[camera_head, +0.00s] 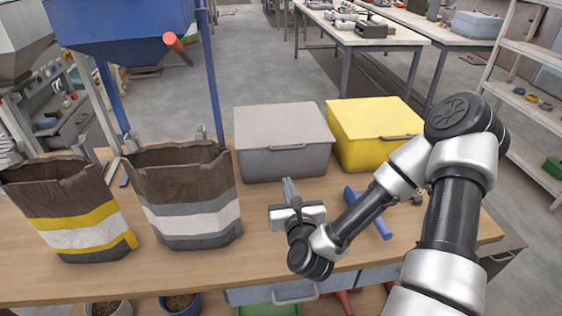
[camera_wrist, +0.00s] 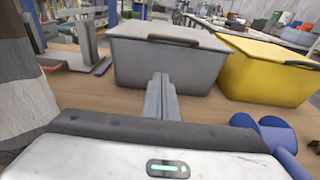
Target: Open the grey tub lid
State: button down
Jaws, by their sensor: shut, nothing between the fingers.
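The grey tub (camera_head: 284,163) stands on the wooden bench with its flat lid (camera_head: 281,124) closed. A dark handle (camera_head: 288,147) runs along the lid's front edge. The tub also shows in the wrist view (camera_wrist: 205,76), with its lid handle (camera_wrist: 186,40) at the top front. My gripper (camera_head: 288,185) is shut and empty in front of the tub, below the lid handle. In the wrist view my fingers (camera_wrist: 160,92) are together and overlap the tub's front face. I cannot tell the exact gap between the fingertips and the tub.
A yellow tub (camera_head: 374,133) stands just right of the grey one. A blue tool (camera_head: 374,215) lies on the bench (camera_head: 215,268) to the right of my gripper. Two open bags stand left, the grey-striped one (camera_head: 187,198) nearest, below a blue hopper (camera_head: 128,28).

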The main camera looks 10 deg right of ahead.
jog(key=w+r+b, duration=0.2)
jog(key=w+b, duration=0.7)
jog(key=b, duration=0.1)
jog(key=shift+r, duration=0.25)
jog(key=shift+r, duration=0.1)
dwell(0.4)
